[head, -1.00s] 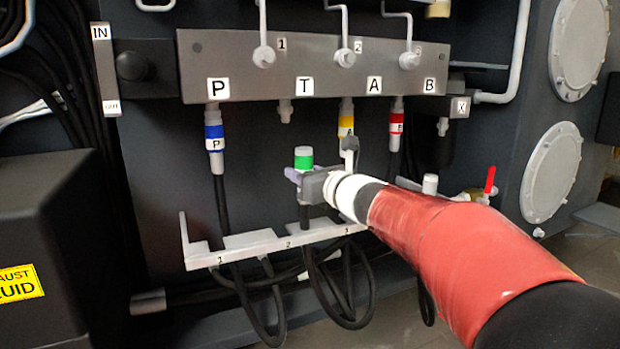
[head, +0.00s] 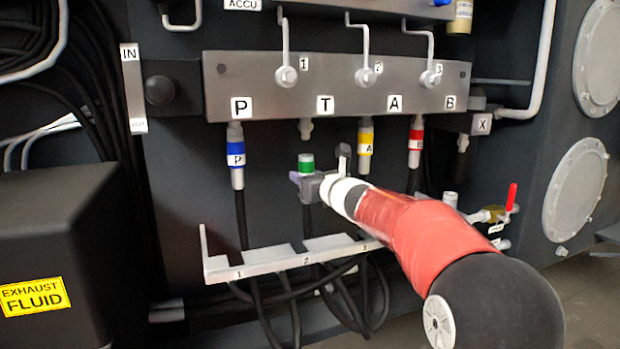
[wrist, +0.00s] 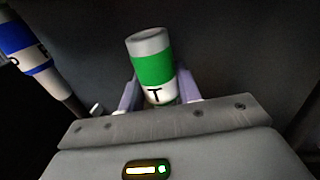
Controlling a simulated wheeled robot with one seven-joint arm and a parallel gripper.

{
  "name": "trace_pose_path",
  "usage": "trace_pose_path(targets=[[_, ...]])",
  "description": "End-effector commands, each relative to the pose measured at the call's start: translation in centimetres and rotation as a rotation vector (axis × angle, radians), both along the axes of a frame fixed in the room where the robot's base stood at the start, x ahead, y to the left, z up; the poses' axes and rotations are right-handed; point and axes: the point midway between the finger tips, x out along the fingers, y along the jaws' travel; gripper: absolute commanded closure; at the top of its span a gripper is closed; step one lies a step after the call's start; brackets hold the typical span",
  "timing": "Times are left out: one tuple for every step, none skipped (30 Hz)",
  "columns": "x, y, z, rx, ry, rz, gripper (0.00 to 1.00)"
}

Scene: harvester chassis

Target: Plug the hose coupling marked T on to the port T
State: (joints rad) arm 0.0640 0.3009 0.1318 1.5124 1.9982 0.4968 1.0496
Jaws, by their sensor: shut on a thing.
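The hose coupling T, with a green band, a grey top and a T label, stands upright in my gripper in the wrist view (wrist: 152,68). In the head view the green coupling (head: 306,164) is just below the port T (head: 305,130), a small bare nipple under the manifold, with a gap between them. My gripper (head: 306,184) is shut on the coupling, one finger on each side of it. The coupling's hose (head: 308,218) hangs down below the gripper. The T label (head: 325,105) sits on the manifold above the port.
Blue coupling P (head: 236,160) is plugged in to the left. Yellow coupling A (head: 366,142) and red coupling B (head: 415,145) are plugged in to the right, close to my gripper. A numbered rack (head: 222,272) lies below. A red-handled valve (head: 511,197) is at right.

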Motion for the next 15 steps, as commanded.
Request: trace_pose_path(targets=[[0.1,0.1,0.2,0.001,-0.003,0.001,1.0],[0.2,0.1,0.2,0.001,-0.003,0.001,1.0],[0.2,0.1,0.1,0.001,-0.003,0.001,1.0],[0.2,0.1,0.1,0.001,-0.003,0.001,1.0],[0.2,0.1,0.1,0.001,-0.003,0.001,1.0],[0.2,0.1,0.1,0.001,-0.003,0.001,1.0],[0.2,0.1,0.1,0.001,-0.003,0.001,1.0],[0.2,0.1,0.1,0.001,-0.003,0.001,1.0],[0.2,0.1,0.2,0.001,-0.003,0.001,1.0],[0.2,0.1,0.2,0.001,-0.003,0.001,1.0],[0.2,0.1,0.3,0.001,-0.003,0.001,1.0],[0.2,0.1,0.5,0.001,-0.003,0.001,1.0],[0.2,0.1,0.8,0.001,-0.003,0.001,1.0],[0.2,0.1,1.0,0.001,-0.003,0.001,1.0],[0.1,0.1,1.4,0.0,-0.004,0.001,1.0]])
